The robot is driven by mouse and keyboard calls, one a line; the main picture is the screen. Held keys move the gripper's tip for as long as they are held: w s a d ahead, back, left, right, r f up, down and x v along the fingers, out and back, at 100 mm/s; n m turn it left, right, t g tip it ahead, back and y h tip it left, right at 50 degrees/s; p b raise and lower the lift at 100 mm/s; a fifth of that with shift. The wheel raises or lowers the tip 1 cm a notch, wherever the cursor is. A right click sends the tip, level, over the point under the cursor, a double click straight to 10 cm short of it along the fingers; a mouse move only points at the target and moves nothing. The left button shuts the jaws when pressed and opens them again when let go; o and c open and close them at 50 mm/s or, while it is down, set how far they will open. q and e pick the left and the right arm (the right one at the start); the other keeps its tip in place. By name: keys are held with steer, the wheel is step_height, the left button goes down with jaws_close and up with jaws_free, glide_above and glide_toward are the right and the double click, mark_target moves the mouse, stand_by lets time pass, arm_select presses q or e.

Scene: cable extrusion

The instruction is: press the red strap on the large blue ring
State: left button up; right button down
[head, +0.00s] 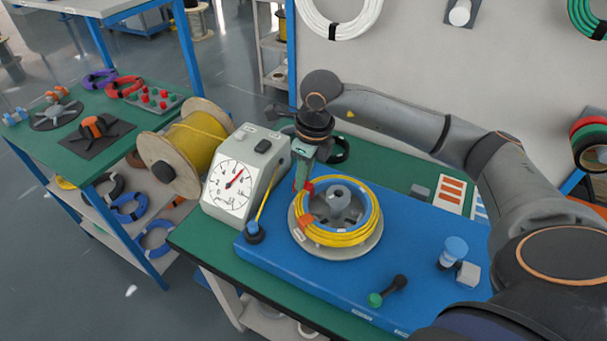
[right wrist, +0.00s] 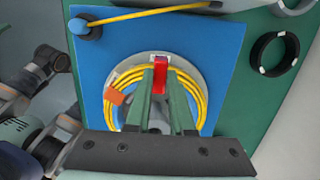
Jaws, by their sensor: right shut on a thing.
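A yellow cable coil (head: 335,236) lies around a blue inner rim (head: 376,218) on a round grey disc (head: 364,256) with a grey hub (head: 341,207). The coil also shows in the right wrist view (right wrist: 203,105). My right gripper (head: 303,184) is over the coil's far edge, shut on the red strap (right wrist: 160,72). The strap is at the coil, between my fingertips; whether it is pressed down fully I cannot tell. An orange-red tag (head: 306,221) sits on the coil's left side. My left gripper is not in view.
The disc stands on a blue board (head: 400,288) on a green table. A white dial box (head: 240,175) and a yellow cable spool (head: 195,140) stand left. A green-tipped black handle (head: 388,291) and a blue knob (head: 453,250) are at the front right.

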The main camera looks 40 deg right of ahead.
steer(key=shift+s+f+b, duration=0.1)
steer(key=shift+f+b, duration=0.55)
steer(key=shift+f, duration=0.05)
stand_by(1.5)
steer(key=c, duration=0.7)
jaws_free()
steer(key=shift+r+p, duration=2.8)
steer(key=shift+r, duration=1.3)
